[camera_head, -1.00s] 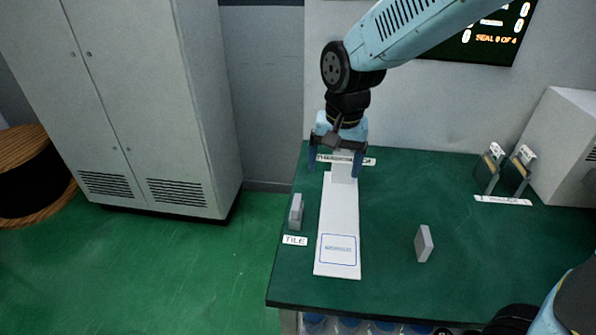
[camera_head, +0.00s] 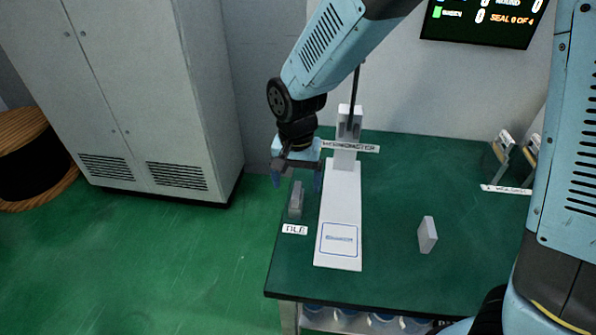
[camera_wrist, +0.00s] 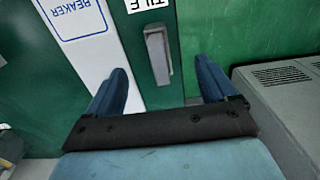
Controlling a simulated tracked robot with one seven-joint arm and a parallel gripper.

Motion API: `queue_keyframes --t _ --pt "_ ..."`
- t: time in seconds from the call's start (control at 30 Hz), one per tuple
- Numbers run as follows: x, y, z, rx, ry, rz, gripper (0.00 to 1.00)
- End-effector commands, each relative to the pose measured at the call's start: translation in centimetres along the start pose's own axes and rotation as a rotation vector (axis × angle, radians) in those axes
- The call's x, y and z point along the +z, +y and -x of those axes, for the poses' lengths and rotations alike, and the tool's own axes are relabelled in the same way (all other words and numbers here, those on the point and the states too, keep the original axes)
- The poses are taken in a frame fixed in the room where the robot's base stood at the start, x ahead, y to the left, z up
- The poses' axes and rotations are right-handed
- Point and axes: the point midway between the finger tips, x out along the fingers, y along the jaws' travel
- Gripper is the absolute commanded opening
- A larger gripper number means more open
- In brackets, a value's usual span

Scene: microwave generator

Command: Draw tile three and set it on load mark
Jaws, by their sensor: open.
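A small grey tile holder or block (camera_head: 296,200), with an upright slab, stands on the green table's left edge behind the TILE label (camera_head: 295,230). It also shows in the wrist view (camera_wrist: 158,58), between my finger lines. I cannot tell how many tiles it holds. My gripper (camera_head: 298,180) is open and empty, pointing down above and just behind this block. Its fingers show spread in the wrist view (camera_wrist: 161,72). A blue-outlined square (camera_head: 339,240) marked BEAKER lies on the white board (camera_head: 339,195) to the right. No mark labelled load is readable.
A white upright stand (camera_head: 347,150) with a THERMOMETER label rises at the board's back, close right of my gripper. A loose grey block (camera_head: 427,235) stands on the table (camera_head: 390,200) at right. Two slotted holders (camera_head: 510,155) stand at the back right.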

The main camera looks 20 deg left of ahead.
Motion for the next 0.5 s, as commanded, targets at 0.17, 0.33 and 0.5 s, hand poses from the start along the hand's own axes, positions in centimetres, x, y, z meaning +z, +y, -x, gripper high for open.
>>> queue_keyframes --t 0.17,0.33,0.5 --pt "0.0 0.0 -1.5 0.002 -0.001 0.001 0.85" --pt "0.0 0.0 -2.9 0.002 -0.001 0.001 0.85" --pt "0.0 0.1 -4.2 0.002 -0.002 0.0 0.85"
